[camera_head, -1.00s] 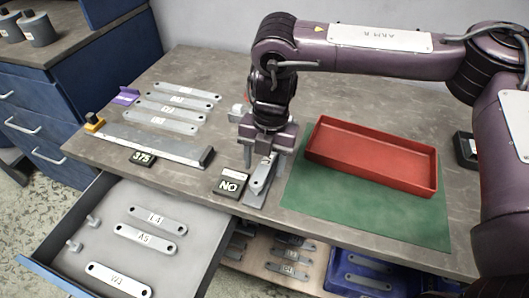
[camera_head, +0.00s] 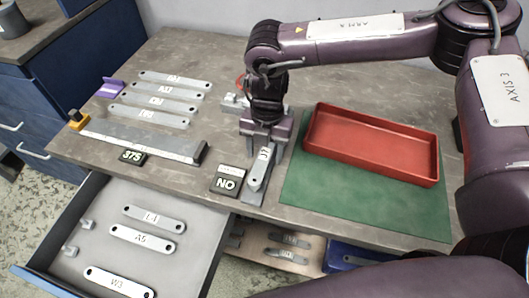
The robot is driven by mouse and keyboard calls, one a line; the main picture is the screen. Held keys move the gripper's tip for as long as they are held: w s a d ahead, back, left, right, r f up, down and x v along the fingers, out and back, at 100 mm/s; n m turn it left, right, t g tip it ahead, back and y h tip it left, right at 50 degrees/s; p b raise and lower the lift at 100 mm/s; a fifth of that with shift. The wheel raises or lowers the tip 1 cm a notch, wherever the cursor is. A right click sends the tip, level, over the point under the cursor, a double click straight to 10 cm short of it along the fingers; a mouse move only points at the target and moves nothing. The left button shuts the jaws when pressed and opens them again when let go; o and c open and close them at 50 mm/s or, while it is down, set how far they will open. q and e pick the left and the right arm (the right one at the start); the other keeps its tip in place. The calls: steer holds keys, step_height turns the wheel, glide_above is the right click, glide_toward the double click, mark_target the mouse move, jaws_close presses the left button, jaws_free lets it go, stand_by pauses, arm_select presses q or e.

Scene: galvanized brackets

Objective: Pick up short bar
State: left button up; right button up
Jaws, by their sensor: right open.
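A short grey bar (camera_head: 259,174) with a hole near its front end and a white label lies on a flat metal piece beside the black NO sign (camera_head: 227,182). My right gripper (camera_head: 264,149) points down over the bar's far end. Its jaws are open, with a finger on either side of the bar. I cannot tell whether the fingers touch it; the gripper hides the far end. Several longer-looking labelled bars (camera_head: 157,97) lie in a row at the back left. More bars, such as A5 (camera_head: 142,239), lie in the open drawer. My left gripper is not in view.
A red tray (camera_head: 371,165) stands on a green mat (camera_head: 318,194) to the right. A long metal gauge (camera_head: 140,139) with a 375 sign (camera_head: 131,156) lies to the left. The open drawer (camera_head: 192,265) juts out in front. A lower shelf holds other bars.

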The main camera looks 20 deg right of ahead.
steer(key=c, duration=0.5)
jaws_close()
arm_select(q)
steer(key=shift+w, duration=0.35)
arm_select(e)
steer(key=shift+r, duration=0.2)
